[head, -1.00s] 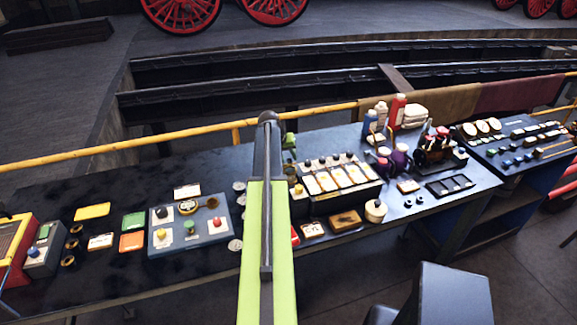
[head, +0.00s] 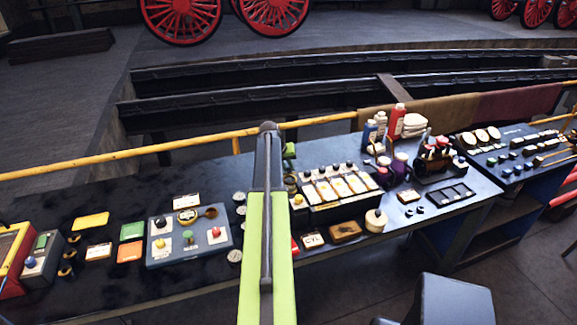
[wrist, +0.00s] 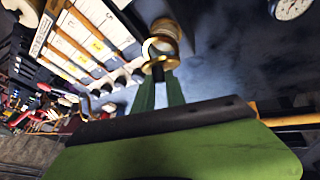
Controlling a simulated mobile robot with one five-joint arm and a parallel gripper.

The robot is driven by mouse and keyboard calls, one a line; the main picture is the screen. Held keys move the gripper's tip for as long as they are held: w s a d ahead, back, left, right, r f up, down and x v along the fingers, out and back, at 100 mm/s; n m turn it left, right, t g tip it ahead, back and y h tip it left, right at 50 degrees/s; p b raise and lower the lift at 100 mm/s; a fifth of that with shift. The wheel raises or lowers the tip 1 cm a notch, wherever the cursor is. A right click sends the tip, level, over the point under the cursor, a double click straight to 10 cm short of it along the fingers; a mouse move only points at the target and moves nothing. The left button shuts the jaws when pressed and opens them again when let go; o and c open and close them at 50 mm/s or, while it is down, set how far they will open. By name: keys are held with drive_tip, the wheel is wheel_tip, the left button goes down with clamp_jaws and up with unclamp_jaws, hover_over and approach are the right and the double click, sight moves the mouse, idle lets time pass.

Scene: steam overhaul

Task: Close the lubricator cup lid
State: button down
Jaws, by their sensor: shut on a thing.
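The lubricator cup (wrist: 164,32) shows in the wrist view as a round brass and glass piece at the top middle. A brass rimmed part of it, which looks like the lid (wrist: 158,66), lies at the tips of my green fingers. My gripper (wrist: 157,80) is shut on this brass part. I cannot tell clearly how far the lid stands open. In the head view my green and grey arm reaches over the bench and hides the cup and my fingertips.
The dark bench (head: 110,205) is crowded. A grey button panel (head: 190,246) lies left of my arm, and a block of labelled cards (head: 335,188) lies right. Bottles (head: 397,120) stand at the back right. A yellow rail (head: 100,164) runs behind. A gauge (wrist: 290,8) shows in the wrist view.

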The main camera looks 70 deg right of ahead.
drive_tip(key=shift+s+a+f, duration=0.15)
drive_tip(key=shift+a+f, duration=0.05)
drive_tip(key=shift+a, duration=0.15)
drive_tip(key=a+f+t+h+b, duration=0.1)
drive_tip(key=b, duration=0.2)
drive_tip(key=shift+s+a+f+h, duration=0.1)
drive_tip(key=shift+s+h, duration=0.3)
drive_tip(key=t+h+b, duration=0.1)
drive_tip(key=b, duration=0.1)
drive_tip(key=f+m+h+b, duration=0.1)
drive_tip(key=b, duration=0.1)
drive_tip(key=shift+s+a+f+t, duration=0.1)
drive_tip(key=shift+s+a+t, duration=0.25)
drive_tip(key=shift+a+t, duration=0.05)
drive_tip(key=h+b, duration=0.1)
drive_tip(key=b, duration=0.1)
drive_tip(key=shift+s+f+t+b, duration=0.1)
drive_tip(key=shift+f+t+b, duration=0.05)
drive_tip(key=shift+t+b, duration=0.25)
drive_tip(key=shift+h, duration=0.3)
drive_tip(key=c, duration=1.4)
unclamp_jaws()
drive_tip(key=shift+o, duration=0.2)
drive_tip(key=shift+a+r, duration=0.1)
drive_tip(key=shift+r, duration=0.1)
